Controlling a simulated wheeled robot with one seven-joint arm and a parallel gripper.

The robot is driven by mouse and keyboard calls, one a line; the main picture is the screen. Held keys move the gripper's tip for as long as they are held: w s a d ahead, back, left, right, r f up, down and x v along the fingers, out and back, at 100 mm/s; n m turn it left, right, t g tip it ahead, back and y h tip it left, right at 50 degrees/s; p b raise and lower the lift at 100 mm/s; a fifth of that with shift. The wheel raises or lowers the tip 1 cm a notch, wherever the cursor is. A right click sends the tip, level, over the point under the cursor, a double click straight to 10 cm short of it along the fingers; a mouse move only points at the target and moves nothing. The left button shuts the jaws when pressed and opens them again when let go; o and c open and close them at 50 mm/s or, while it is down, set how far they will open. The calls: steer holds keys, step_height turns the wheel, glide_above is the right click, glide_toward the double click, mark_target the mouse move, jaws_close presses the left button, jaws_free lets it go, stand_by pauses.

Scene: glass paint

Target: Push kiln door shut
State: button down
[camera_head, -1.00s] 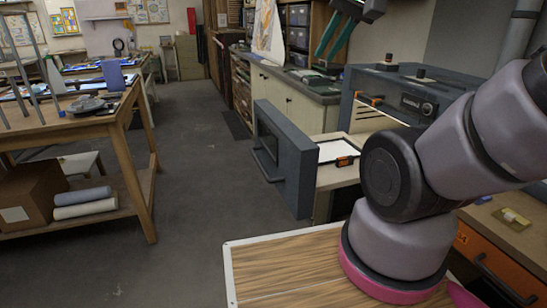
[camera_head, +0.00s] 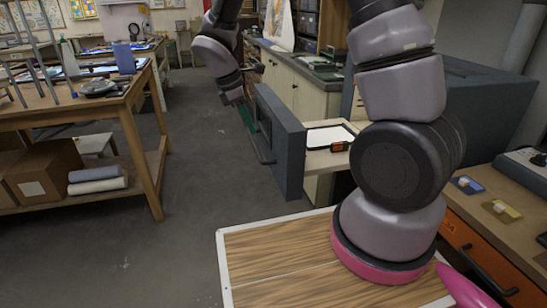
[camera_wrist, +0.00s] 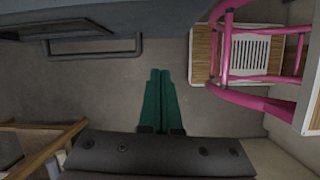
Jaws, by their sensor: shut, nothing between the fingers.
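The kiln door (camera_head: 284,148) is a thick dark grey slab. It stands swung open from the dark grey kiln (camera_head: 485,105), most of which my arm hides. Its bar handle (camera_head: 262,150) is on the outer, left-hand face. My gripper (camera_head: 247,118) hangs low on that outer side, near the door's far part; I cannot tell whether it touches. In the wrist view its green fingers (camera_wrist: 160,100) lie together, shut and empty. There the door (camera_wrist: 120,18) fills the top edge with its handle (camera_wrist: 85,50), and floor shows between it and the fingertips.
A white tray (camera_head: 328,136) with a small orange-and-black item (camera_head: 339,147) lies on the surface behind the door. A wooden workbench (camera_head: 95,112) stands at left. The floor (camera_head: 205,165) between bench and door is clear.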

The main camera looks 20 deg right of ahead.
steer(key=d+f+n, duration=0.1)
steer(key=d+f, duration=0.5)
steer(key=f, duration=0.5)
steer(key=shift+d+f, duration=0.2)
steer(key=shift+d, duration=0.2)
steer(key=shift+d, duration=0.15)
steer(key=d, duration=4.1)
steer(key=shift+w+d, duration=0.1)
steer(key=shift+d, duration=0.05)
steer(key=shift+r, duration=0.1)
